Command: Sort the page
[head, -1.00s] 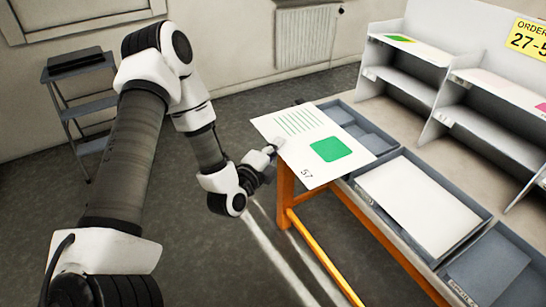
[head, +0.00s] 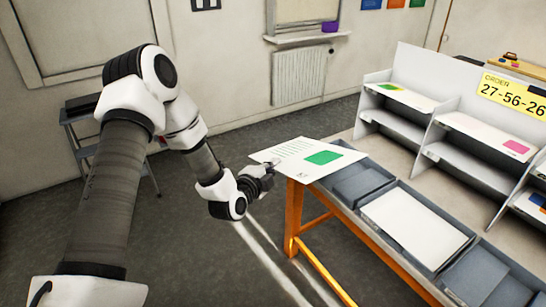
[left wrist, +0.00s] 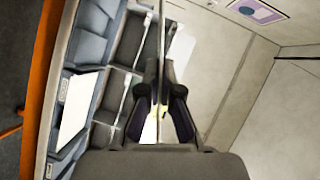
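In the left wrist view the page (left wrist: 162,40) shows edge-on as a thin line between the fingers of the left gripper (left wrist: 161,108). The sorting shelf (head: 467,128) stands at the back of the table, with a yellow order sign (head: 514,97) reading 27-56-26, cut by the picture's edge. My right gripper is not in view.
Grey trays line the table front: one beside the held page (head: 359,184), one with a blank white sheet (head: 414,226), and one at the lower right (head: 480,280). The shelf bears a green-marked page (head: 404,96) and a pink-marked page (head: 487,137).

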